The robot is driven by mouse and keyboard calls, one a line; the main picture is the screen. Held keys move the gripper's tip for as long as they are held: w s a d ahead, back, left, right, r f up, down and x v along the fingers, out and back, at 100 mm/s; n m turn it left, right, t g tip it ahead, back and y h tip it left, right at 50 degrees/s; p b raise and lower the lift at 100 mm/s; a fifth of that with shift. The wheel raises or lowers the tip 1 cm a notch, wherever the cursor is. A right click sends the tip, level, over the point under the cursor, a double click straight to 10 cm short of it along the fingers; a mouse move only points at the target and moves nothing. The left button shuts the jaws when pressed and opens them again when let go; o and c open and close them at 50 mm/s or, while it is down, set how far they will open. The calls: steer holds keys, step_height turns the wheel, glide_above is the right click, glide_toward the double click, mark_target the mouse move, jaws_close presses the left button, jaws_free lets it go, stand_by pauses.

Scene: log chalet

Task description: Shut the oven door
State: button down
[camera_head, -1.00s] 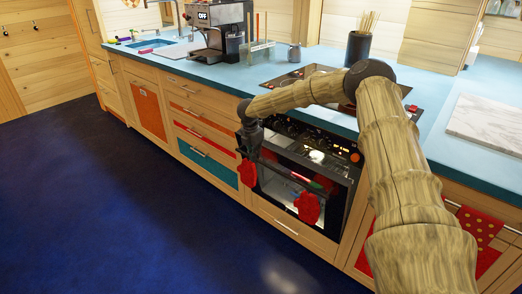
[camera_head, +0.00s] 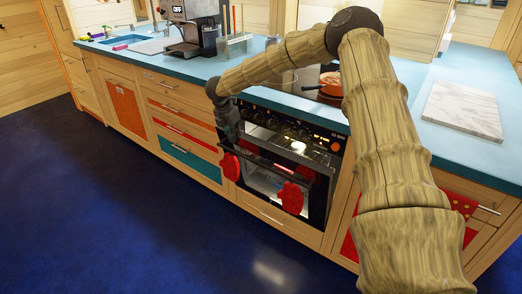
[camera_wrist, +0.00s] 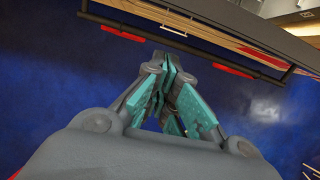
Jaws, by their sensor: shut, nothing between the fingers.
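The oven (camera_head: 322,210) is built into the counter front, its lit inside visible through or past the door. The dark door handle bar (camera_head: 262,176) carries two red cloth-like pieces (camera_head: 291,198). The bar also crosses the top of the wrist view (camera_wrist: 185,45). My gripper (camera_head: 232,143) is at the bar's left end, in front of the oven's upper left corner. In the wrist view, its teal-padded fingers (camera_wrist: 172,72) are together and empty, below the bar in the picture; contact is unclear.
The blue counter (camera_head: 460,75) runs above the oven, with a coffee machine (camera_head: 192,28) and a marble board (camera_head: 462,110). Drawers with a teal front (camera_head: 190,158) are left of the oven. The dark blue floor (camera_head: 120,220) in front is clear.

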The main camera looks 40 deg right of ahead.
mark_target(267, 154)
steer(key=s+h+p, duration=0.1)
steer(key=s+h, duration=0.1)
steer(key=s, duration=1)
steer(key=shift+t, duration=0.3)
steer(key=shift+w+d+f+p, duration=0.3)
steer(key=shift+w+d+f, duration=0.05)
steer(key=shift+d+f, duration=1.1)
steer(key=shift+w+d+f+p, duration=0.3)
steer(key=shift+w+d+f, duration=0.05)
steer(key=shift+d+f, duration=1.1)
steer(key=shift+w+d+f+p, duration=0.3)
steer(key=shift+w+d+f, duration=0.05)
steer(key=shift+d+f, duration=1.05)
steer(key=shift+d+r, duration=0.15)
